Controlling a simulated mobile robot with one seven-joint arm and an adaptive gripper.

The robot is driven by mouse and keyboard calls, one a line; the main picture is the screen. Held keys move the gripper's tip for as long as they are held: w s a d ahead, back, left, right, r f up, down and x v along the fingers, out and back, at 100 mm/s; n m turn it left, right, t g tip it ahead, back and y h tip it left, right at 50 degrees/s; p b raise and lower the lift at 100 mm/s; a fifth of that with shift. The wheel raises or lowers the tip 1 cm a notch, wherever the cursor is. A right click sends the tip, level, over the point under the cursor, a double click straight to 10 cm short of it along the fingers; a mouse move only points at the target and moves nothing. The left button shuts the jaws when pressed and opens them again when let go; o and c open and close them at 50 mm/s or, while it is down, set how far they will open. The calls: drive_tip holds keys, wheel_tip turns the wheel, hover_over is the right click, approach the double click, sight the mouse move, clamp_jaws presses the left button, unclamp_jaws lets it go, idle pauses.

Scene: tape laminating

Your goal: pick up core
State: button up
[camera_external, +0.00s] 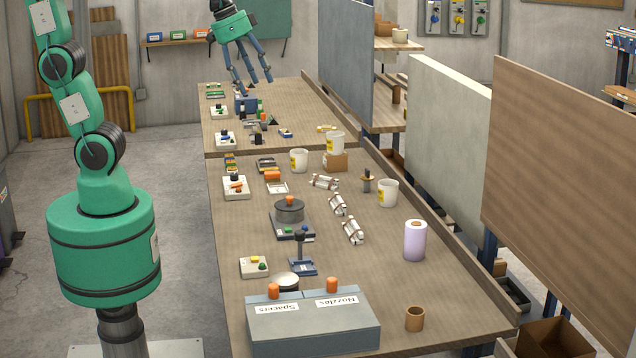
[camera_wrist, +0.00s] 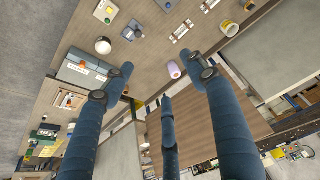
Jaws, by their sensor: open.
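The core, a short brown cardboard tube (camera_external: 415,318), stands upright near the front right of the bench in the outside view. I cannot make it out in the wrist view, where my fingers cover part of the bench. A lilac roll (camera_external: 415,240) stands upright behind it; it also shows between my fingers in the wrist view (camera_wrist: 174,70). My gripper (camera_external: 253,82) hangs at the top of the outside view, its three blue fingers spread open and empty, well away from the core. The fingers also show in the wrist view (camera_wrist: 163,76).
A grey box (camera_external: 312,327) labelled Spacers and Nozzles stands left of the core. White cups (camera_external: 388,194), white bundles (camera_external: 352,231) and small devices (camera_external: 254,267) stand farther back. The bench (camera_external: 450,300) is bare around the core. A raised strip edges its right side.

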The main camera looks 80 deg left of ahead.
drive_tip(key=w+d+f+m+g+p, duration=0.1)
drive_tip(key=w+d+f, duration=0.3)
drive_tip(key=w+d, duration=0.75)
drive_tip(key=w+d+f+g+p, duration=0.2)
drive_tip(key=w+d+f, duration=0.2)
drive_tip(key=w+d, duration=0.8)
drive_tip(key=w+d+f+p, duration=0.1)
drive_tip(key=w+d+f, duration=0.2)
drive_tip(key=d+f, duration=0.9)
drive_tip(key=w+d+f+m+g+p, duration=0.1)
drive_tip(key=w+d+f, duration=0.3)
drive_tip(key=d+f, duration=0.9)
drive_tip(key=shift+w+f+y, duration=0.3)
drive_tip(key=shift+f, duration=0.15)
drive_tip(key=shift+f, duration=0.1)
hover_over(415, 313)
drive_tip(key=d, duration=0.2)
drive_tip(key=shift+s+a+f, duration=0.1)
drive_tip(key=shift+s+f, duration=0.1)
drive_tip(key=shift+f, duration=1.9)
drive_tip(key=shift+s+f, duration=0.2)
drive_tip(key=shift+f, duration=1.9)
drive_tip(key=shift+f, duration=0.15)
drive_tip(key=shift+f, duration=2.45)
